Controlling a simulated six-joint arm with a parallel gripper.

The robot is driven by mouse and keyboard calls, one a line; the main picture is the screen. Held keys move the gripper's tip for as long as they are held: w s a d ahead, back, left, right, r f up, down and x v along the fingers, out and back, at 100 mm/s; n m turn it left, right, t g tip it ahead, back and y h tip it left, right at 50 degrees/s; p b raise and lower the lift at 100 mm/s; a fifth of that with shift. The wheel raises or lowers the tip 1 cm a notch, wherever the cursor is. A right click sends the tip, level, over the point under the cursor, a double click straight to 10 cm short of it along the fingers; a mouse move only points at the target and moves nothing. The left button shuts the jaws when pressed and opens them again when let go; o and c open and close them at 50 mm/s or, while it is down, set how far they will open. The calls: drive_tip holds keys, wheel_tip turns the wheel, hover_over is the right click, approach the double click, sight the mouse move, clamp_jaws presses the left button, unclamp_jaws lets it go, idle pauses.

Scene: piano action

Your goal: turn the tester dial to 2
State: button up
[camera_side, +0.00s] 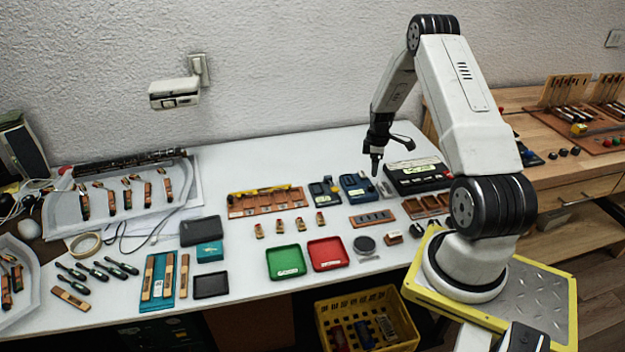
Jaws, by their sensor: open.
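My gripper (376,170) points down above the back right part of the white table, with nothing seen between its fingers. It is open. Below and left of it stand a blue device (357,187) and a smaller dark blue device (324,193), each with a pale panel. A black box with a light green panel (418,176) lies to the right of the gripper. The tester dial and its setting are too small to make out, and I cannot tell which of these devices carries it. The gripper appears above the devices, with no clear contact.
A wooden rack (265,202) stands left of the devices. A green tray (285,262) and a red tray (327,254) lie in front. A slotted block (372,218) and a dark round tin (364,244) lie nearer the front edge. A yellow crate (328,338) is below the table.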

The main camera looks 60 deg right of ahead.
sight(371, 186)
drive_tip(key=shift+f, duration=0.15)
drive_tip(key=shift+f, duration=3.75)
clamp_jaws()
